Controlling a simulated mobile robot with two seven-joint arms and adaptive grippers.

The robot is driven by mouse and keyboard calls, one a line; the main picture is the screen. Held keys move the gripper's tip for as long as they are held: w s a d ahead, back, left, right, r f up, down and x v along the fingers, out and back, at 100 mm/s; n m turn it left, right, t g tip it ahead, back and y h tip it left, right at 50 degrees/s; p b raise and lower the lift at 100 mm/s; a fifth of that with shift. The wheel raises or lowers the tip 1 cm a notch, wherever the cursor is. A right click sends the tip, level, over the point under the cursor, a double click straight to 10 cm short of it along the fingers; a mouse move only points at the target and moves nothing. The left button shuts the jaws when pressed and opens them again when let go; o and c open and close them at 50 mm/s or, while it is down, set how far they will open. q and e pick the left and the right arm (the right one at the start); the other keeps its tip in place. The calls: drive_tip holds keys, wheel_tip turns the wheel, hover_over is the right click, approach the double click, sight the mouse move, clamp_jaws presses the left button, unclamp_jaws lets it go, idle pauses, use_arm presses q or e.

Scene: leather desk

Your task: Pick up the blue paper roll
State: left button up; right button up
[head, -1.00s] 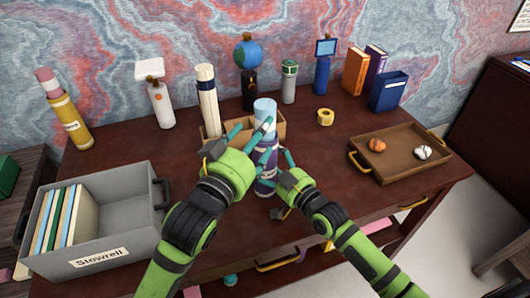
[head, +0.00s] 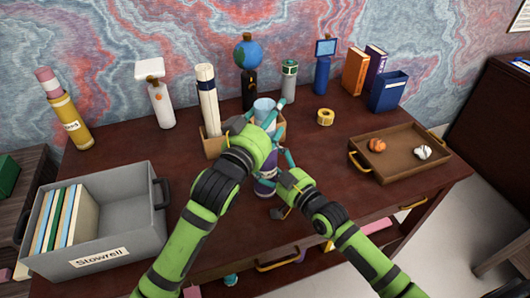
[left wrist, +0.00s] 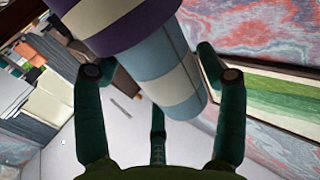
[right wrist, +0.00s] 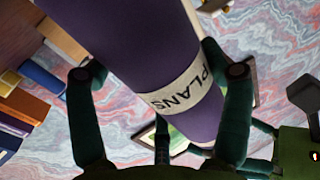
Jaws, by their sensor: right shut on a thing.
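The blue paper roll (head: 264,104) is light blue with a pale band. It stands in a purple tube (head: 265,187) with a white label reading "PLANS" in the right wrist view (right wrist: 175,90). Its upper part sticks out of the tube; how deep it goes is hidden. My left gripper (head: 270,117) is open, its fingers on either side of the roll. The left wrist view shows the roll (left wrist: 165,75) between them, with a gap at the left finger. My right gripper (head: 277,163) is shut on the purple tube, below my left gripper.
A grey bin (head: 110,198) is at the left and a brown tray (head: 400,172) with two balls at the right. Free desk lies right of the tube.

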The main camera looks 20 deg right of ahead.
use_arm(q)
drive_tip(key=c, duration=1)
drive_tip(key=shift+c, duration=0.2)
wheel_tip(320, 180, up, 28)
drive_tip(key=shift+r, duration=0.1)
use_arm(e)
drive_tip(key=o, duration=1.1)
